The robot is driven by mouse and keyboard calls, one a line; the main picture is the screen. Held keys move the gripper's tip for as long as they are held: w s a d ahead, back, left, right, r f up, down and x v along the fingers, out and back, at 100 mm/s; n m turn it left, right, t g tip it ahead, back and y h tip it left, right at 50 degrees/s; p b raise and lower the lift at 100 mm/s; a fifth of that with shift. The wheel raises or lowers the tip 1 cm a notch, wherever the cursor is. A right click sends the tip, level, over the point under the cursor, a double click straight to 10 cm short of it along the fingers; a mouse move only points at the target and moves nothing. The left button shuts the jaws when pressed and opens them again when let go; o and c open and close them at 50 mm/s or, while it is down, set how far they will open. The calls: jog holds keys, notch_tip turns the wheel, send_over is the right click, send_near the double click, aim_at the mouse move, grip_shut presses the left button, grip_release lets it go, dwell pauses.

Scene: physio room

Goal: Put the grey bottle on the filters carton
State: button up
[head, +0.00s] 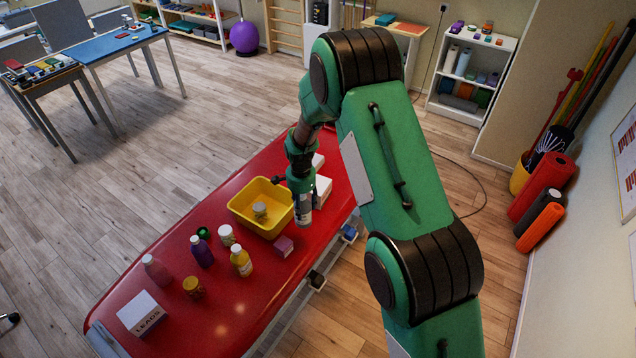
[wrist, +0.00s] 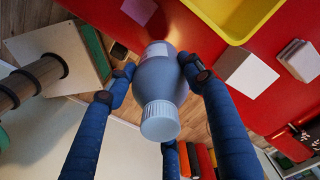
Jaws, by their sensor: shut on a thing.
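My gripper (head: 301,192) is shut on the grey bottle (head: 304,213), which hangs over the right part of the red table. In the wrist view the grey bottle (wrist: 160,80) sits between my gripper's blue fingers (wrist: 157,70), its ribbed cap facing the camera. A white carton (head: 323,188) stands close behind and right of the bottle, partly hidden by my gripper. Another white box (head: 317,161) stands farther back. I read no filters label on either, so I cannot tell which is the filters carton. A carton marked LEADS (head: 144,312) lies at the near left.
A yellow bin (head: 243,222) with a small jar (head: 259,211) inside stands left of the bottle. A purple-pink box (head: 284,246) lies in front. Several bottles and jars, such as a yellow bottle (head: 241,262), stand on the red table (head: 225,325) at the left.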

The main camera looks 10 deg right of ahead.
jog(key=w+d+r+m+p, duration=0.1)
jog(key=w+d+m, duration=0.2)
jog(key=d, duration=0.5)
jog(key=shift+w+d+r, duration=0.25)
jog(key=shift+w+d, duration=0.15)
jog(key=shift+w, duration=0.3)
jog(key=shift+w, duration=0.1)
jog(key=w+f+p, duration=0.1)
jog(key=w+p, duration=0.1)
jog(key=w, duration=1.4)
jog(key=shift+a+f, duration=0.2)
jog(key=shift+f, duration=0.05)
jog(key=shift+s+f+p, duration=0.1)
jog(key=shift+f+p, duration=0.2)
jog(key=shift+f, duration=1.45)
jog(key=shift+f, duration=0.1)
jog(key=o, duration=1.7)
